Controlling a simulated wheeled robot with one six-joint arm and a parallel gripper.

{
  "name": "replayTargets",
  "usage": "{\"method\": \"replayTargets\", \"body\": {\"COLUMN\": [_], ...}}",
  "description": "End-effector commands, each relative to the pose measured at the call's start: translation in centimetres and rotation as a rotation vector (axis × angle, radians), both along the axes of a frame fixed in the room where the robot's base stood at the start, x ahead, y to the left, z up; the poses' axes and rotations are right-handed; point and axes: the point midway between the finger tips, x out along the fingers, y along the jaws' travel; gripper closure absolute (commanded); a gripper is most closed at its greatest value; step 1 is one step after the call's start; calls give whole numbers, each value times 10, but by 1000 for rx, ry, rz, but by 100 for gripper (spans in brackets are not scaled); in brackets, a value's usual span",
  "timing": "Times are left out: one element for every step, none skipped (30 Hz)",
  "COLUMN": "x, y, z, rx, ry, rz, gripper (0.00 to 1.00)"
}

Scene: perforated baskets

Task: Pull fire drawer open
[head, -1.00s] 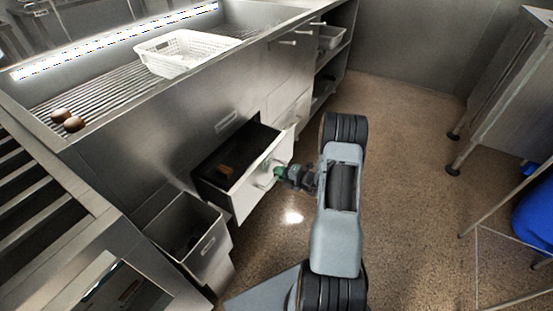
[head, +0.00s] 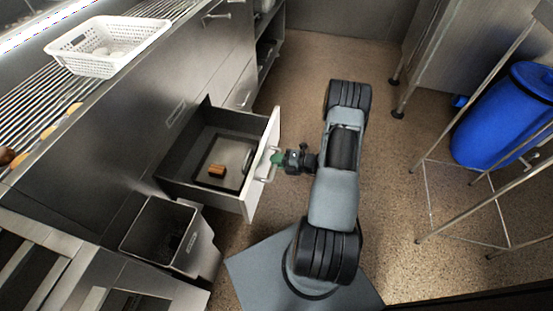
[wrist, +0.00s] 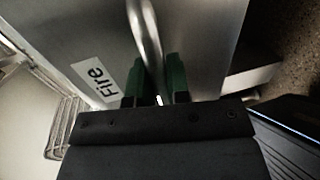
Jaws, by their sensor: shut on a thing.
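The fire drawer (head: 262,172) stands pulled out from the steel counter, and its inside shows a dark tray with a small brown block (head: 216,170). Its front carries a white label reading "Fire" (wrist: 96,78) in the wrist view. A metal bar handle (wrist: 147,35) runs down the drawer front. My gripper (head: 279,160) is at the drawer front, with its green fingers on either side of the handle in the wrist view (wrist: 160,82). It is shut on the handle.
An open steel bin (head: 160,232) stands left of the drawer. A white perforated basket (head: 108,47) with pale round things sits on the counter. A blue barrel (head: 505,115) and a metal rack stand at the right.

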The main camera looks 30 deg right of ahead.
Motion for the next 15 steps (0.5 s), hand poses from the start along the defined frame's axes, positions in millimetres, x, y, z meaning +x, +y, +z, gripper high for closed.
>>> {"method": "replayTargets", "body": {"x": [-1, -1, -1, -1, -1, -1, -1, -1, -1, -1, -1, -1, -1, -1, -1], "y": [1, 1, 1, 1, 0, 0, 0, 0, 0, 0, 0, 0, 0, 0, 0], "z": [0, 0, 0, 0, 0, 0, 0, 0, 0, 0, 0, 0, 0, 0, 0], "rx": [1, 1, 1, 1, 0, 0, 0, 0, 0, 0, -1, -1, -1, -1, -1], "ry": [1, 1, 1, 1, 2, 2, 2, 2, 2, 2, 1, 1, 1, 1, 1], "rz": [4, 4, 4, 4, 4, 3, 3, 3, 2, 2, 1, 1, 1, 1, 0], "gripper": [100, 100, 100, 100, 100, 100, 100, 82, 78, 76, 73, 69, 66, 63, 59]}}
